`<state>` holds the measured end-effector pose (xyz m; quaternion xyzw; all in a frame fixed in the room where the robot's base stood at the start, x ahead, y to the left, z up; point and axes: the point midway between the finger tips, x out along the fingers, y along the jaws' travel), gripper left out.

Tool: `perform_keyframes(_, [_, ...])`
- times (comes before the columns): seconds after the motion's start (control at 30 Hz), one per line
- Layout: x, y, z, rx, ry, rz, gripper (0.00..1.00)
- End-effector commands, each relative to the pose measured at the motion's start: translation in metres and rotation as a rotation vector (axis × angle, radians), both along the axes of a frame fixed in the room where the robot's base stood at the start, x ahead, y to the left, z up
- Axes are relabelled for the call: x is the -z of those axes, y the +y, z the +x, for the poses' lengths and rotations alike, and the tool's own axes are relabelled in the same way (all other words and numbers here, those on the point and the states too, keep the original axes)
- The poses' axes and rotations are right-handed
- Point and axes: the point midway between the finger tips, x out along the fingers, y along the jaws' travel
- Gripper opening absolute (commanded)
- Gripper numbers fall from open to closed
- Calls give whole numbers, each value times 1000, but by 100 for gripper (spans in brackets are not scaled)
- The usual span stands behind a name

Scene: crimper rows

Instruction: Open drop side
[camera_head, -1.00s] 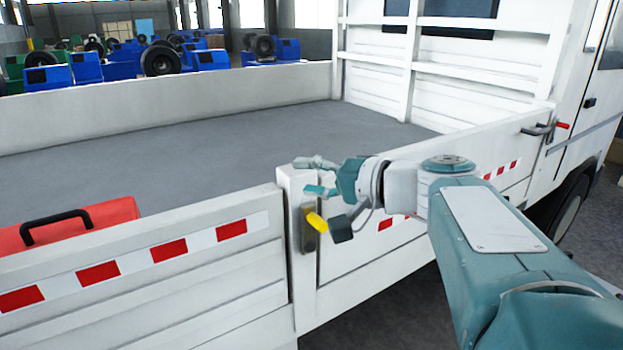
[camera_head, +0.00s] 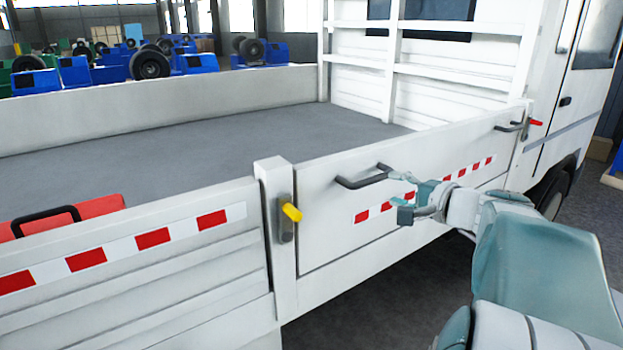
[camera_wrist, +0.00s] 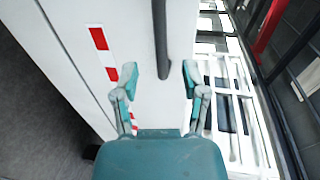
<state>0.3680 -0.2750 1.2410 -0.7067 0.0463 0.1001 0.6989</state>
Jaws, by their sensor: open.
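The white drop side (camera_head: 400,205) of the truck stands upright, with a red-and-white strip along it. A dark handle (camera_head: 363,180) sticks out near its top edge; it also shows in the wrist view (camera_wrist: 160,35). A yellow lever (camera_head: 291,212) is on the post left of the panel. A red lever (camera_head: 536,122) is at the far end, beside a second dark handle (camera_head: 510,126). My gripper (camera_head: 398,195) is open and empty just right of the near handle. In the wrist view, the handle's end lies between my open fingers (camera_wrist: 158,75); I cannot tell if they touch it.
The grey truck bed (camera_head: 200,150) is mostly clear, with a red case (camera_head: 90,208) at the left. A fixed-looking white side panel (camera_head: 140,270) adjoins the post (camera_head: 272,180). The cab (camera_head: 575,90) stands at the right. Dark floor lies beside the truck.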

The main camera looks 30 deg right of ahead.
Motion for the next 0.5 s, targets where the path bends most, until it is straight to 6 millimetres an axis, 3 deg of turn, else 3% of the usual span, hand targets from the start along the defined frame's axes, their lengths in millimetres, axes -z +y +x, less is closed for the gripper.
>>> perform_keyframes(0.3, [13, 7, 58, -4, 1, 0, 57])
perform_keyframes(0.5, [16, 8, 77, -2, 0, -2, 57])
